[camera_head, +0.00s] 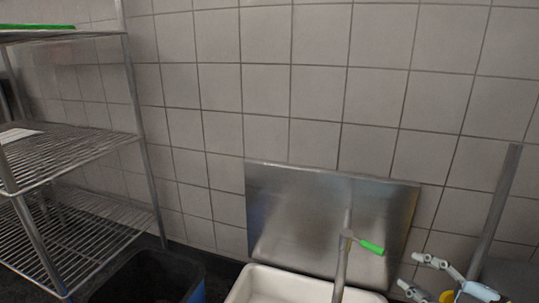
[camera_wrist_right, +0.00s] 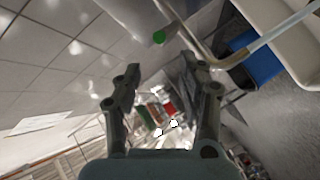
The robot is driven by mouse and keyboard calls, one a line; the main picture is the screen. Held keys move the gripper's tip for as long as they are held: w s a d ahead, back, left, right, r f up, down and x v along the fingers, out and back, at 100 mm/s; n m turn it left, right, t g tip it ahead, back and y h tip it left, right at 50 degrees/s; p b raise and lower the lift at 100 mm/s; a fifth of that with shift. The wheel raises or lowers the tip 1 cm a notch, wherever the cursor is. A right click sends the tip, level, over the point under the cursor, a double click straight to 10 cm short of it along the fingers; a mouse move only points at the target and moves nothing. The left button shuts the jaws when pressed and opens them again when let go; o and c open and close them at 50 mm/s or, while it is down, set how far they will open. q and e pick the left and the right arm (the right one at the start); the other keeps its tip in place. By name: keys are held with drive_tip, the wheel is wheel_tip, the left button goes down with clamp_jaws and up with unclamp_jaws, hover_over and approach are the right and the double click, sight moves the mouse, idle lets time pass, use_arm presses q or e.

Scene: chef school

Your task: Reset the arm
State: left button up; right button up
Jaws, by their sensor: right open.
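My right gripper (camera_head: 420,276) shows at the bottom right of the head view, in front of the tiled wall. Its fingers are spread and nothing is between them. In the right wrist view the two fingers of the right gripper (camera_wrist_right: 162,85) stand apart with an empty gap. My left gripper is not in view.
A white sink (camera_head: 240,290) with a tap with a green handle (camera_head: 371,247) is at the bottom centre, before a steel splash plate (camera_head: 290,215). A wire shelf rack (camera_head: 75,155) stands at left. A dark bin (camera_head: 135,275) sits between them.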

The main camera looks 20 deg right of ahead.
drive_tip(key=s+a+f+m+g+h, duration=0.25)
drive_tip(key=s+f+m+g, duration=0.25)
drive_tip(key=s+f, duration=0.6)
drive_tip(key=s+a+f+m+g+h, duration=0.2)
drive_tip(key=s+a+f+m+g, duration=0.35)
drive_tip(key=f, duration=0.85)
drive_tip(key=s+f+m+g, duration=0.1)
drive_tip(key=s+f+g, duration=0.15)
drive_tip(key=s, duration=0.55)
drive_tip(key=s+f+m+g, duration=0.2)
drive_tip(key=s+f, duration=0.1)
drive_tip(key=s, duration=0.4)
use_arm(q)
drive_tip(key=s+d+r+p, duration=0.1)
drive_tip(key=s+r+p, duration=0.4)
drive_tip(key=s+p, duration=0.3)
drive_tip(key=p, duration=0.4)
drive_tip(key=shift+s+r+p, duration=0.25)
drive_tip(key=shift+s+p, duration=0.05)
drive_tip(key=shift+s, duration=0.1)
use_arm(e)
drive_tip(key=s+r, duration=0.6)
drive_tip(key=s, duration=0.2)
drive_tip(key=shift+s+a, duration=0.15)
drive_tip(key=shift+a, duration=0.2)
drive_tip(key=shift+y, duration=0.25)
idle(1.0)
